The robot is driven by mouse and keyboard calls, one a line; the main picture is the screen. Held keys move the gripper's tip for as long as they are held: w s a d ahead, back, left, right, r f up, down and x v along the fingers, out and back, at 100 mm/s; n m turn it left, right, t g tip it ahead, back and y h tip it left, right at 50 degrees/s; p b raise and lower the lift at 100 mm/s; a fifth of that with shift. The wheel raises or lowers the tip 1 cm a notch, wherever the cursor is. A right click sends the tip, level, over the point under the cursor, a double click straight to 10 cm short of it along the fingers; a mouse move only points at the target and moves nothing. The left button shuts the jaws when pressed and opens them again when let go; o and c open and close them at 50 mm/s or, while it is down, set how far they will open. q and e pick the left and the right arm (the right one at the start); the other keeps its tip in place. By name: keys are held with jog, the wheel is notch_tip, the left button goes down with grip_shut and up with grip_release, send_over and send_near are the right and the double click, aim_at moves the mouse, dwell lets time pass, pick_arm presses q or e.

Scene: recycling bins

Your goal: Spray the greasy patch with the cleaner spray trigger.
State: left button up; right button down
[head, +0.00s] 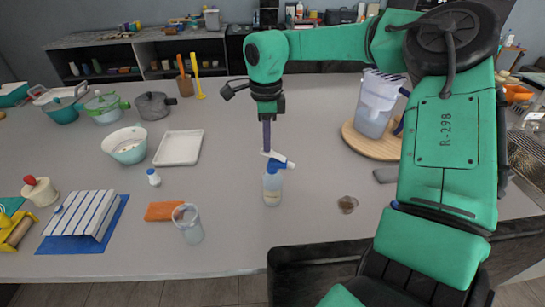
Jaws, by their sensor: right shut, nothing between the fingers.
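A spray bottle (272,187) with a clear body and a blue and white trigger head stands upright near the middle front of the grey counter. My right gripper (267,147) points straight down right above the bottle's head, its fingers shut and empty. The fingertips are at or just behind the top of the head; I cannot tell whether they touch it. A brown greasy patch (347,204) lies on the counter to the right of the bottle. My left gripper is out of view.
An orange cloth (164,211) and a clear cup (188,223) are left of the bottle. A white tray (178,148) lies farther back. A pitcher (376,105) stands on a round wooden board (357,141) at right. The counter between bottle and patch is clear.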

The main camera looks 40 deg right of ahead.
jog(key=shift+f+b, duration=0.75)
jog(key=shift+f, duration=0.4)
jog(key=shift+r, duration=0.1)
jog(key=shift+r+p, duration=1.1)
jog(key=shift+r, duration=0.3)
jog(key=shift+f, duration=0.1)
jog(key=shift+f+b, duration=1.05)
jog(key=shift+f, duration=0.3)
jog(key=shift+r+p, duration=1.05)
jog(key=shift+r, duration=0.4)
